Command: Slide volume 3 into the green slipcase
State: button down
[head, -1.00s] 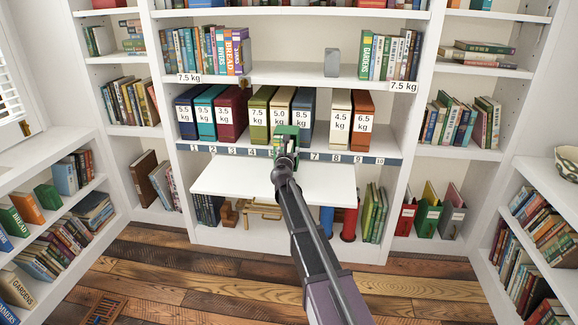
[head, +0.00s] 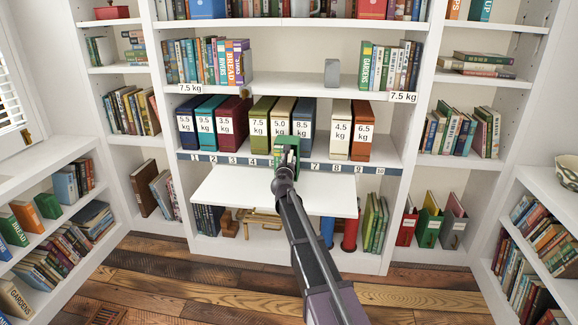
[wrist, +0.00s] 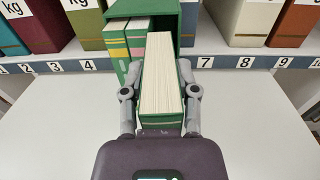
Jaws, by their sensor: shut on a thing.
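The green slipcase (wrist: 188,22) stands at the shelf edge at the top middle of the wrist view, its open side facing me. Two green volumes, one with a yellow-banded spine (wrist: 116,45) and one with a pink-banded spine (wrist: 138,40), stand in its left part. My gripper (wrist: 160,92) is shut on volume 3 (wrist: 160,75), a thick green book with cream page edges. The book is upright at the right of the other two and sticks out towards me. Its far end is at the slipcase mouth; how deep it sits is unclear. In the head view my gripper (head: 286,168) hides most of this.
A white pull-out board (head: 235,188) lies below the numbered shelf edge (head: 345,168) and is bare around my gripper. Weight-labelled slipcases flank the green one, including an olive one (head: 262,115) and a blue one (head: 304,115).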

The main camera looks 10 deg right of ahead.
jog(key=shift+r, duration=0.15)
jog(key=shift+s+r+p, duration=0.2)
jog(key=shift+r+p, duration=0.2)
jog(key=shift+p, duration=0.1)
notch_tip(320, 180, up, 6)
jog(key=p, duration=0.6)
jog(key=shift+r, duration=0.15)
jog(key=v, duration=1.9)
jog(key=shift+s+a, duration=0.15)
jog(key=shift+a, duration=0.3)
jog(key=w+d+f+b, duration=0.4)
jog(key=w+f+b, duration=0.2)
jog(key=w, duration=0.5)
jog(key=shift+w+f+m+h, duration=0.3)
jog(key=shift+w+h, duration=0.05)
jog(key=shift+h, duration=0.05)
jog(key=shift+w+d, duration=0.15)
